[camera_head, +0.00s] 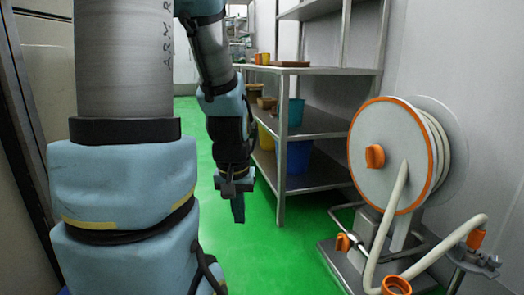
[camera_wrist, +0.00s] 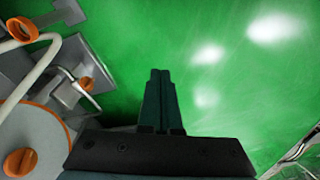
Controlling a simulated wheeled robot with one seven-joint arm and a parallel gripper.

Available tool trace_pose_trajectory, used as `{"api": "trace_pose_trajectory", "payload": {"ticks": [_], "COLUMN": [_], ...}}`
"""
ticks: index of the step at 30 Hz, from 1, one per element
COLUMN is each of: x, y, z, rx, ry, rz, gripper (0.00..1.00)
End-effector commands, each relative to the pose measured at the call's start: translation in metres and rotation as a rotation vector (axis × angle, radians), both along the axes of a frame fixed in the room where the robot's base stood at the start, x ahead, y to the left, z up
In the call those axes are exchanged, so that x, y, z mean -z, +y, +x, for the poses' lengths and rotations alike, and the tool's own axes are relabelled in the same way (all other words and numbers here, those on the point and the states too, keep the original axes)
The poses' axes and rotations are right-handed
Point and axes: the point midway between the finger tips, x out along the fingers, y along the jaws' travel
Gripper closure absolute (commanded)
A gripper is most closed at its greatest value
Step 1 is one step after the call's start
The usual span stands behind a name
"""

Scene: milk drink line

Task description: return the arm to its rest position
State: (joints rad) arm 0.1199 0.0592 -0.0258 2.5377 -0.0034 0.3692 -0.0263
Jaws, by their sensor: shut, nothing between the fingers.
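My gripper (camera_head: 238,208) hangs at the end of my arm in the head view, pointing down over the green floor. In the wrist view my gripper (camera_wrist: 160,76) shows its two dark fingers pressed together with nothing between them. It touches nothing that I can see. My arm comes down from the top of the head view with its elbow bent, and its near links fill much of the left side.
A metal shelf (camera_head: 320,124) with tubs and boards stands right of my gripper. A hose reel (camera_head: 385,150) with a pale hose stands at the right; it also shows in the wrist view (camera_wrist: 45,135). Green floor (camera_head: 255,250) below my gripper is clear.

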Motion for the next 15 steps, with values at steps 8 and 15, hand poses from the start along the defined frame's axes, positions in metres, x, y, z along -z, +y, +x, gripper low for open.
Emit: {"api": "trace_pose_trajectory", "payload": {"ticks": [8,15], "x": [-0.054,-0.115], "y": [0.014,0.014], "z": [-0.018,-0.018], "rx": [-0.018,-0.017], "ry": [0.037,0.036], "rz": [0.008,0.008], "gripper": [1.00,1.00]}}
